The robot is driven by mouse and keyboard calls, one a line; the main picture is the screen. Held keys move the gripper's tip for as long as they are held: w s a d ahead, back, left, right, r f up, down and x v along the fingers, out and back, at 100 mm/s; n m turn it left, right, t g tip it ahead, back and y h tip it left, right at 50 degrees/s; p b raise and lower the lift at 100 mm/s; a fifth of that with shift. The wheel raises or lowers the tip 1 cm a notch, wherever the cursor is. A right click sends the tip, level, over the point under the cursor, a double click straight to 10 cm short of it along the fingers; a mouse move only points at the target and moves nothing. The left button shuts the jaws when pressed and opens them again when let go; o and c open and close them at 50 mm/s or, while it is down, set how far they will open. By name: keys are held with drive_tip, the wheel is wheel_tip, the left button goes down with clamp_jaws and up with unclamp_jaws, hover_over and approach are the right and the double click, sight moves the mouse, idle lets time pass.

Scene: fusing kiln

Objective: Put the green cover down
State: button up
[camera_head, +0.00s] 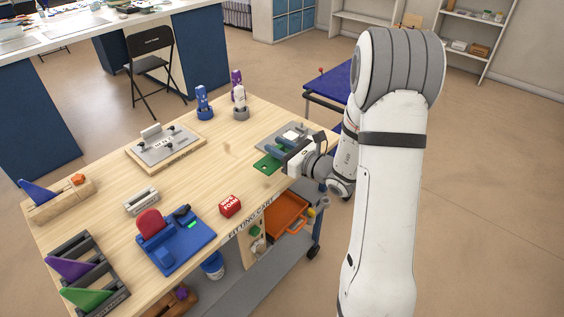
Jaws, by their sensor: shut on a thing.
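The green cover (266,163) is a flat green piece at the right end of the wooden cart top. My gripper (285,158) is at this piece and shut on it, with the grip itself partly hidden by the gripper body. A bit of green also shows just below the gripper. I cannot tell whether the cover touches the wood or is slightly above it. A grey plate fixture (300,131) with a light block and blue-grey parts lies just behind the gripper.
A grey fixture on a wooden base (164,149) stands at the back. A red box (230,206), a blue fixture (178,246) and a dark rack (110,292) with purple and green wedges stand nearer. Blue and purple bottles are at the back. The wood left of the cover is clear.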

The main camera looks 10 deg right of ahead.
drive_tip(key=f, duration=0.5)
drive_tip(key=shift+w+d+f, duration=0.1)
drive_tip(key=shift+d+f, duration=0.1)
drive_tip(key=shift+f, duration=0.1)
drive_tip(key=shift+f+b, duration=0.2)
drive_tip(key=shift+b, duration=0.15)
drive_tip(key=o, duration=1)
drive_tip(key=shift+r, duration=0.2)
